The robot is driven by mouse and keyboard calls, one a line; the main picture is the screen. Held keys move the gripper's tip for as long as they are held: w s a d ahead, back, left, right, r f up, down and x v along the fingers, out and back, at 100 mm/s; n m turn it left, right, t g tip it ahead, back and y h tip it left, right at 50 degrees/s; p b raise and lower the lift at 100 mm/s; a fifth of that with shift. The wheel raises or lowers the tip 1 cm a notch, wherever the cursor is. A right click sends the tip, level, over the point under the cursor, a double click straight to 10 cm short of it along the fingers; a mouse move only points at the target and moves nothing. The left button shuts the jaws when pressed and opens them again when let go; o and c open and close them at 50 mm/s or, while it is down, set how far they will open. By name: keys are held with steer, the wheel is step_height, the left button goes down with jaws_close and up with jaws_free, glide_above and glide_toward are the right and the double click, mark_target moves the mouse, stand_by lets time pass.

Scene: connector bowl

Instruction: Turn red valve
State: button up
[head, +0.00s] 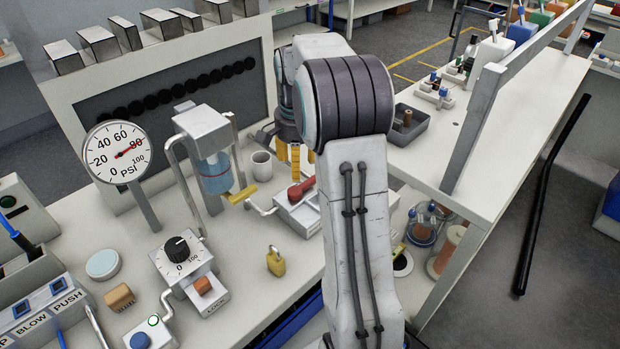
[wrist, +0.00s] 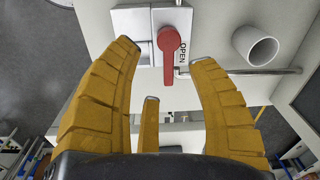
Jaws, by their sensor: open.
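The red valve (head: 301,188) is a red lever with a round hub on a white-grey block on the bench, left of my arm in the head view. In the wrist view the red lever (wrist: 168,62) points down the picture from its hub, beside the word OPEN. My gripper (head: 295,168) has yellow fingers hanging just behind the valve in the head view, partly hidden by my arm. In the wrist view my gripper (wrist: 165,52) is open, with the lever between its fingertips in the picture. I see no clear contact, and the depth gap is hard to tell.
A white mug (head: 261,165) stands close to the valve; it also shows in the wrist view (wrist: 256,47). A pipe with a yellow handle (head: 243,194) lies left of the valve.

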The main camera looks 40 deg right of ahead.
steer(key=m, duration=0.2)
glide_above(305, 186)
steer(key=d, duration=0.1)
step_height(305, 186, down, 2)
steer(key=shift+w+f, duration=0.1)
steer(key=shift+f, duration=0.1)
steer(key=shift+w+d+f+m+g, duration=0.1)
steer(key=shift+d+f+m+g, duration=0.2)
steer(key=shift+d+f+m, duration=0.15)
steer(key=shift+f+p, duration=0.35)
steer(key=shift+f, duration=3.3)
steer(key=shift+o, duration=0.2)
jaws_close()
